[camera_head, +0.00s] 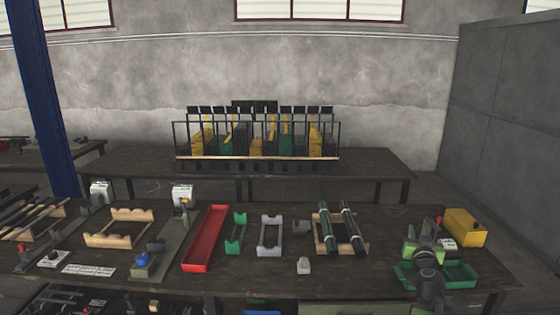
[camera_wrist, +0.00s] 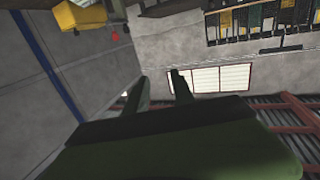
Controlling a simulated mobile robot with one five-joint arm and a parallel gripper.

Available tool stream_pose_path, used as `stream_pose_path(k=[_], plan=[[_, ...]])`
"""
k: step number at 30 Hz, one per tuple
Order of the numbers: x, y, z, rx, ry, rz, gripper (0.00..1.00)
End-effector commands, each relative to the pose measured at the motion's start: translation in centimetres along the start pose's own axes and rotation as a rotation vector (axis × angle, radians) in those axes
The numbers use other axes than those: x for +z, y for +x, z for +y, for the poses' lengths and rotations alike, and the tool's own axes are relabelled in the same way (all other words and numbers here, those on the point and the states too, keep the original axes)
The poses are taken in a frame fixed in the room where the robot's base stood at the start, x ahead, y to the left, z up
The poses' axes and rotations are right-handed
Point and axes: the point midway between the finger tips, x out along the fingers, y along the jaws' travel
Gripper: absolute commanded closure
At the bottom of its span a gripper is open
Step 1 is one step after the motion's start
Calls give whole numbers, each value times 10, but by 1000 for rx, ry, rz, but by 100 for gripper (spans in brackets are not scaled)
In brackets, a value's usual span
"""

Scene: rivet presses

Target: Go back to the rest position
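My green arm rises at the right of the head view, in front of the green tray (camera_head: 465,272). In the wrist view my gripper (camera_wrist: 160,82) shows two dark fingers with a clear gap between them. Nothing is held between them, and only wall and a window show beyond. In the head view the fingers are too small to make out against the arm. The wrist view is turned over, with the rack (camera_wrist: 265,20) at its top and the roof beams at its bottom.
The dark workbench (camera_head: 375,285) holds a red tray (camera_head: 206,238), a green cradle (camera_head: 236,233), a grey cradle (camera_head: 270,236), a wooden rack (camera_head: 118,227) and dark green rods (camera_head: 327,228). A yellow box (camera_head: 465,227) stands at the right, near my arm. The air above the bench is clear.

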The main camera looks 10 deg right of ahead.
Motion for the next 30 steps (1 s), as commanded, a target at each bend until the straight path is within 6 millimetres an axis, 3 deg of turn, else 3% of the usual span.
stream_pose_path(k=[4,7,9,13,15,18,24,27,30], plan=[[23,-5,-98,-236,-6,-98,70],[55,-25,-179,-426,-18,-236,70],[83,-49,-229,-543,-34,-365,70],[140,-108,-298,-688,-86,-653,70],[168,-141,-318,-716,-125,-813,70],[200,-187,-332,-702,-189,-1029,70],[237,-268,-321,-501,-344,-1399,70],[250,-292,-304,-363,-403,-1511,70],[276,-288,-303,-370,-394,-1504,70]])
